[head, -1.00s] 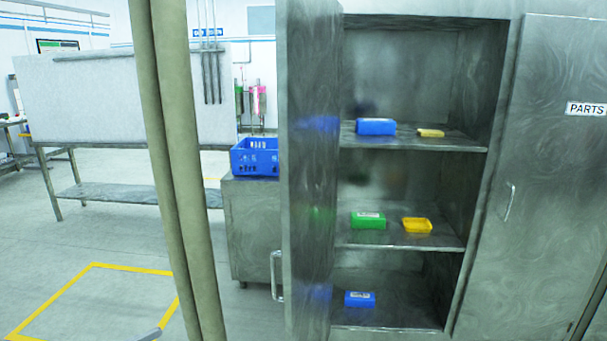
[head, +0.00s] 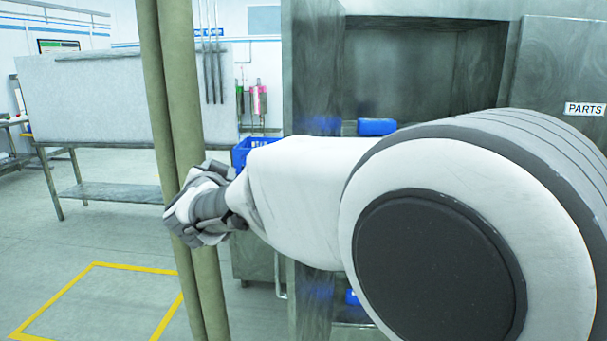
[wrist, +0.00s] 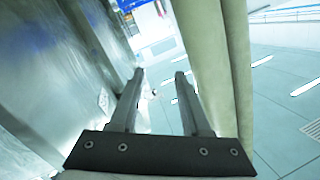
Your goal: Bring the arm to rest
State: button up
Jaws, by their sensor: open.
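My gripper shows in the wrist view (wrist: 160,80) with its two fingers spread apart and nothing between them. In the head view my arm reaches across from the right, and its end lies over the greenish-grey vertical pipes (head: 172,90). The fingertips cannot be made out there. In the wrist view a pipe (wrist: 205,45) stands close beside the right finger. I cannot tell whether they touch. A metal surface (wrist: 50,70) fills the left of that view.
An open metal cabinet (head: 313,90) stands behind my arm, with a blue box (head: 376,126) on a shelf. My arm hides most of its shelves. A blue crate (head: 241,152) stands left of it. Yellow lines (head: 95,266) mark clear floor at the lower left.

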jog(key=s+d+n+g+y, duration=0.3)
jog(key=s+d+n+g, duration=0.15)
jog(key=s+d, duration=0.65)
jog(key=s+d+f+g+h, duration=0.2)
jog(key=s+d+f, duration=0.4)
jog(key=s+d, duration=0.4)
jog(key=s+d+f+g+h, duration=0.3)
jog(key=s+d+f+g, duration=0.2)
jog(key=s+d+f, duration=0.2)
jog(key=s+d, duration=0.2)
jog(key=s, duration=0.2)
jog(key=shift+s+d+f, duration=0.25)
jog(key=shift+s+d, duration=0.1)
